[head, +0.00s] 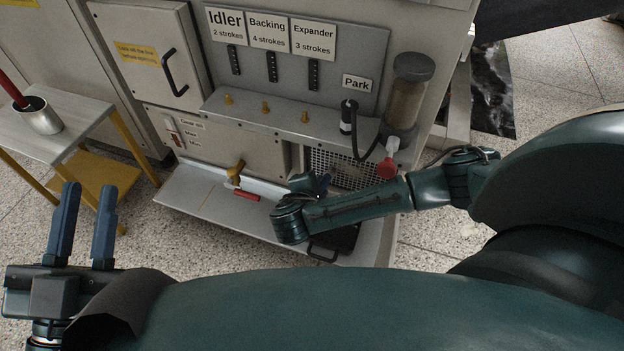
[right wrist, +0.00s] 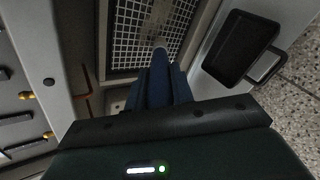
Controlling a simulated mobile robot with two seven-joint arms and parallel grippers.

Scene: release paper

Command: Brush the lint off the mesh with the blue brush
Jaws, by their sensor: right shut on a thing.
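The mesh (head: 345,168) is a grid panel low on the machine, partly hidden behind my right arm in the head view. It fills the upper middle of the right wrist view (right wrist: 130,35). My right gripper (right wrist: 160,72) is shut on the blue brush (right wrist: 158,82), whose pale tip points at the mesh; I cannot tell whether it touches. A greyish patch on the mesh above the tip may be lint, but it is unclear. My left gripper (head: 82,225) is open and empty, at the lower left, away from the machine.
A black tray with a handle (right wrist: 238,48) lies right of the mesh. A red-capped nozzle (head: 387,168) and hanging hose are close above my right arm. A side table (head: 85,112) stands far left.

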